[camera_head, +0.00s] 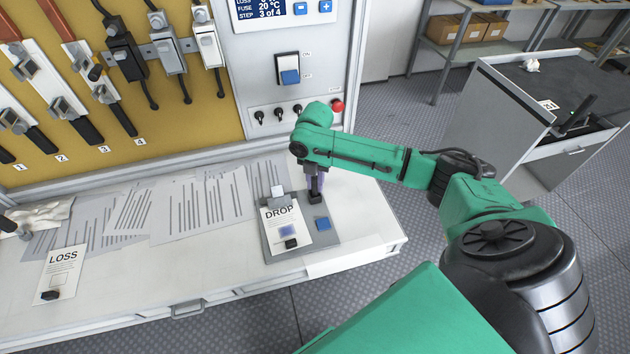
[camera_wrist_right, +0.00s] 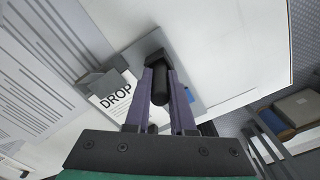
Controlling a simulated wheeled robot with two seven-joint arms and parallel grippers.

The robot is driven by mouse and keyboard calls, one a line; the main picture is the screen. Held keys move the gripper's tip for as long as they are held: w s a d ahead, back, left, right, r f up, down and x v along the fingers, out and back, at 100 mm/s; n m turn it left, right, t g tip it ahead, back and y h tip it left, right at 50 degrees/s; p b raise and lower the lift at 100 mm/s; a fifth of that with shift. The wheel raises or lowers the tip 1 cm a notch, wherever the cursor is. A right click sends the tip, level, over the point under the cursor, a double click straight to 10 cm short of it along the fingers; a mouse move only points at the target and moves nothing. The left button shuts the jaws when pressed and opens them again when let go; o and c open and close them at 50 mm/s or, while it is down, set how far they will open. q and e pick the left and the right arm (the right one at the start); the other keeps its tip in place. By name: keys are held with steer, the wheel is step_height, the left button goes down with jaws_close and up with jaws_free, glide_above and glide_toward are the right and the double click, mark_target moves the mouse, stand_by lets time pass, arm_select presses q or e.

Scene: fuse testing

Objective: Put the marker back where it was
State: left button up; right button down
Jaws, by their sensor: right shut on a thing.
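My right gripper (camera_head: 315,180) points down over the right part of a grey board (camera_head: 274,250) on the white bench. Its purple fingers (camera_wrist_right: 160,98) are shut on a black marker (camera_wrist_right: 162,84) with a round stem and a wider square foot. The marker's foot (camera_head: 319,196) shows below the fingers in the head view, at the board's back right edge. I cannot tell whether it touches the board. A white DROP card (camera_head: 273,225) lies on the board, left of the marker. My left gripper is not in view.
A blue square (camera_head: 323,223) is on the board in front of the marker. A small black block (camera_head: 291,243) sits on the DROP card, another (camera_head: 50,295) on the LOSS sheet (camera_head: 62,270). Printed papers (camera_head: 205,205) cover the bench. A switch panel (camera_head: 290,90) stands behind.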

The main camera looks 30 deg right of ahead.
steer(key=shift+f, duration=0.1)
steer(key=c, duration=0.8)
jaws_free()
steer(key=shift+o, duration=0.2)
step_height(320, 180, up, 12)
steer(key=shift+r+b, duration=0.2)
steer(key=shift+b, duration=0.35)
